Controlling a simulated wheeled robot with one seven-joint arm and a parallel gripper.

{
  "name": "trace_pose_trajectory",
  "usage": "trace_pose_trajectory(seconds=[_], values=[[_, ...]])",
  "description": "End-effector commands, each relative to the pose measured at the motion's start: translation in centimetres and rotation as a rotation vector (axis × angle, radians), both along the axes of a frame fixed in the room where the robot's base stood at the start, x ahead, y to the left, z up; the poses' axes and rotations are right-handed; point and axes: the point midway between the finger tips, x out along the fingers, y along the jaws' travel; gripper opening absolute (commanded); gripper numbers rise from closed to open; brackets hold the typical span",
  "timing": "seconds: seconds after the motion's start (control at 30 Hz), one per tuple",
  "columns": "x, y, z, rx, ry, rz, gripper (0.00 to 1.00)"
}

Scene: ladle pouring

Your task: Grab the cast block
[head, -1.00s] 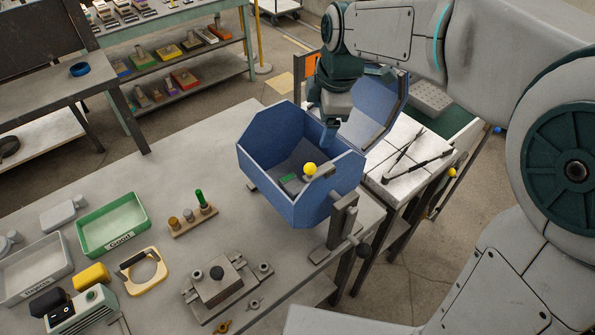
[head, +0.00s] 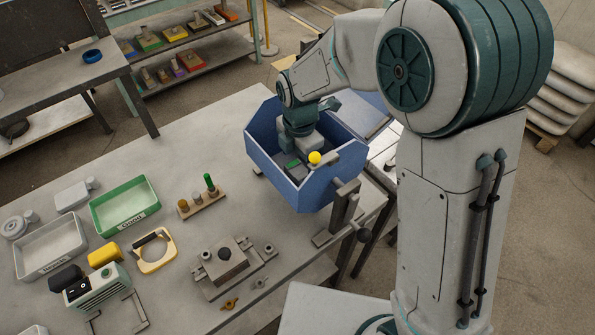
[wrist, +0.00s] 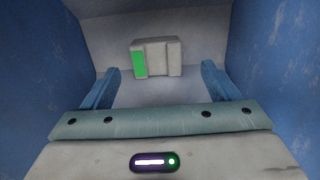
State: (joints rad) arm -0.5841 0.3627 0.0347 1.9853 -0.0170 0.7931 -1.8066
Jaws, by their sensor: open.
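The cast block (wrist: 156,58) is a small grey stepped block with a green patch on its left side. It lies on the floor of the blue box (head: 262,140), which stands at the table's far right edge. In the head view the block's green patch (head: 293,163) shows beside my gripper, and the rest is largely hidden. My gripper (wrist: 160,88) reaches down inside the box with its blue fingers open and empty. In the wrist view the block is ahead of the fingertips, between their lines, and appears apart from them.
The blue box walls rise close on both sides of my gripper. A yellow ball-shaped knob (head: 315,157) is at the box's front side. A grey fixture (head: 226,262), a green tray (head: 125,207) and a grey tray (head: 50,248) stand elsewhere on the table (head: 120,165).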

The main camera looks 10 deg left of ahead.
Motion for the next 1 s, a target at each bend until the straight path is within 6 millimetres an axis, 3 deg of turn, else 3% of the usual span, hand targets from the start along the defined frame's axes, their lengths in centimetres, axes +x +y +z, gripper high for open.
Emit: trace_pose_trajectory(seconds=[0.33,0.67,0.7,0.9,1.0], values=[[0.2,0.3,-4.0,-0.002,0.003,0.0,0.82],[0.3,0.3,-4.9,0.0,0.0,0.0,0.82],[0.3,0.3,-4.9,-0.001,0.001,0.0,0.79],[0.3,0.3,-4.8,-0.001,0.001,0.0,0.26],[0.3,0.4,-4.8,0.0,0.0,0.0,0.26]])
